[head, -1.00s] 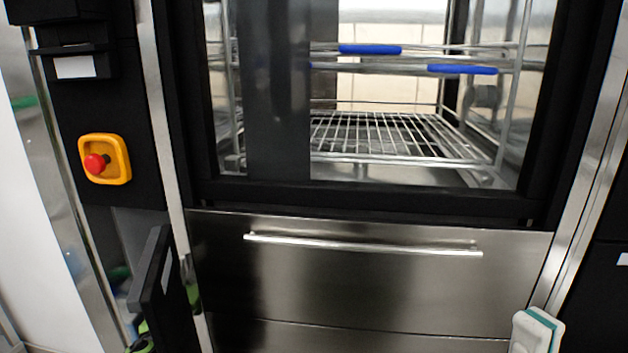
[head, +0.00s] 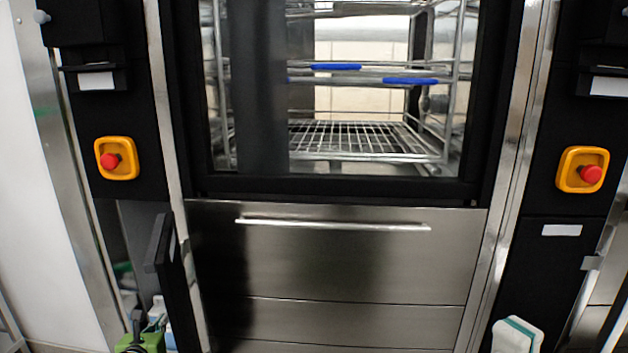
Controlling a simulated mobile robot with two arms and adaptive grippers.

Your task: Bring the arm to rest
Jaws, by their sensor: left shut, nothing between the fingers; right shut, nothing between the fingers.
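Neither of my grippers can be made out in the head view, and no fingertips show. At the bottom right edge a white rounded piece with a teal edge (head: 517,336) is cut off by the frame. I cannot tell for certain whether it is part of my arm.
A washer with a glass front (head: 330,100) and wire rack (head: 360,140) faces me above a steel drawer front with a bar handle (head: 333,224). Red emergency buttons flank it, left (head: 112,160) and right (head: 590,174). A narrow black door (head: 172,270) stands open at left, near green items (head: 148,340).

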